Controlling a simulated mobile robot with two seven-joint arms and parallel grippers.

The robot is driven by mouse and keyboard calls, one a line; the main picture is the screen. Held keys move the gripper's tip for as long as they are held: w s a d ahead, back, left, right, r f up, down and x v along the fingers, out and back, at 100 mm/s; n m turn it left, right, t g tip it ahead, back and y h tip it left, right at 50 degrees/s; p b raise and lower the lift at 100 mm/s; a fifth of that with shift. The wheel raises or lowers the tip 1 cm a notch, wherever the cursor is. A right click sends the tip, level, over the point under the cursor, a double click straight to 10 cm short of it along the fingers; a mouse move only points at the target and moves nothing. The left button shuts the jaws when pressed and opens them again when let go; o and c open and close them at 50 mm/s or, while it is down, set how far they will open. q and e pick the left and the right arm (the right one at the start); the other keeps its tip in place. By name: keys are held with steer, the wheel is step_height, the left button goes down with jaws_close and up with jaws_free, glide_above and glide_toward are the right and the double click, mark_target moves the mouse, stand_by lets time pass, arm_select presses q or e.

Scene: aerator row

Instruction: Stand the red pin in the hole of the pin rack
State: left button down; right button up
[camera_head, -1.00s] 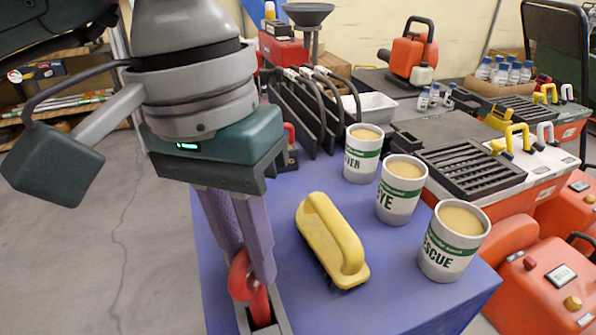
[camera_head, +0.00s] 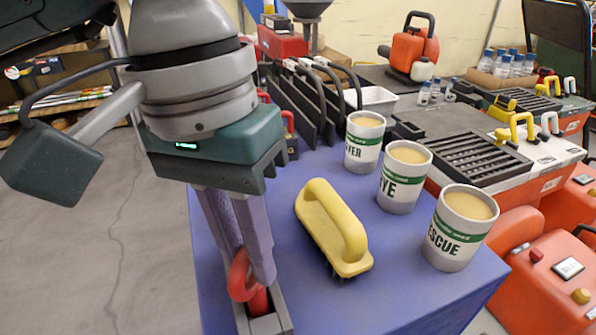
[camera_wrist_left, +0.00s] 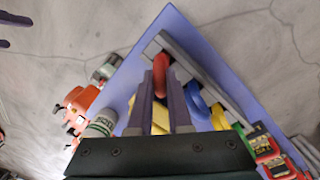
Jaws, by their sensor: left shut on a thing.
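My left gripper (camera_head: 248,278) points down at the near left of the blue table. It is shut on the red pin (camera_head: 240,276), whose ring-shaped head shows between and beside the fingertips. The pin's lower part (camera_head: 259,301) reaches down to the grey pin rack (camera_head: 268,324); whether it is inside the hole cannot be told. In the left wrist view the red ring (camera_wrist_left: 165,72) lies at the fingertips, over the grey rack (camera_wrist_left: 190,62). A blue ring-headed pin (camera_wrist_left: 196,100) shows farther along the rack, partly hidden by the gripper.
Several filled cups (camera_head: 459,230) stand along the right side. Black-handled trowel-like tools (camera_head: 310,105) stand behind. The left table edge is close to the gripper.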

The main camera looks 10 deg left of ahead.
arm_select(q)
steer(key=c, duration=0.8)
jaws_free()
steer(key=shift+o, duration=0.2)
